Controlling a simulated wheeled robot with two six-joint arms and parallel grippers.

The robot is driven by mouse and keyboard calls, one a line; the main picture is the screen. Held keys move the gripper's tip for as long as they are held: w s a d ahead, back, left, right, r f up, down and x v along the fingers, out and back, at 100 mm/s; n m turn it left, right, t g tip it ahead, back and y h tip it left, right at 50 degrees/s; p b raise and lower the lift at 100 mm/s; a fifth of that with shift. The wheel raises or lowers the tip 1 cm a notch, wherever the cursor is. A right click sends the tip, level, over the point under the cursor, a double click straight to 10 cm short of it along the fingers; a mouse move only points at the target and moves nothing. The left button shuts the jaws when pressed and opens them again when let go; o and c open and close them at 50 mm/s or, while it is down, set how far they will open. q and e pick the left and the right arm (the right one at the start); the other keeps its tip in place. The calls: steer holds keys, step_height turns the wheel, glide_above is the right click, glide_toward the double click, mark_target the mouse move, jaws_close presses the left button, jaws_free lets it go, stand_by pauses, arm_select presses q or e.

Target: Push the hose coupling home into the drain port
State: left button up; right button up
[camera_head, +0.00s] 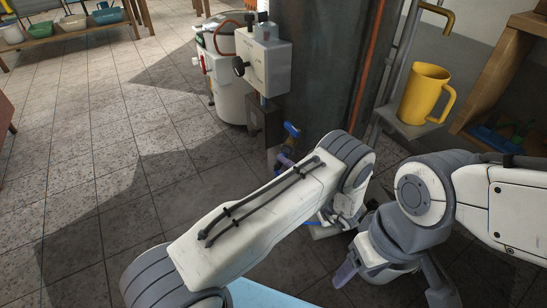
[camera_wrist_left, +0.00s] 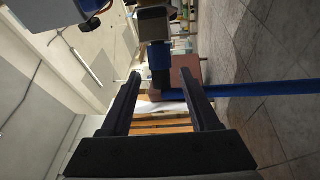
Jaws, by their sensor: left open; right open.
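My left gripper (camera_wrist_left: 161,74) is open in the left wrist view, its two dark fingers wide apart with nothing gripped. A blue pipe (camera_wrist_left: 260,89) runs right from behind the fingers. In the head view, a blue fitting (camera_head: 291,130) stands beyond my left arm, with a purple finger of my left gripper (camera_head: 285,160) just below it. My right gripper (camera_head: 346,270) is at lower right, partly hidden by its arm. I cannot make out the hose coupling or drain port for certain.
A grey box (camera_head: 264,60) is fixed beside a dark column (camera_head: 318,60), with a white tank (camera_head: 229,85) behind it. A yellow mug (camera_head: 425,93) stands on a ledge at right. A bench with bowls (camera_head: 70,28) is far left. The tiled floor at left is clear.

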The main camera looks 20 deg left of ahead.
arm_select(q)
steer(key=p+v, duration=0.1)
steer(key=v, duration=0.4)
steer(key=shift+s+d, duration=0.1)
steer(key=shift+d, duration=0.1)
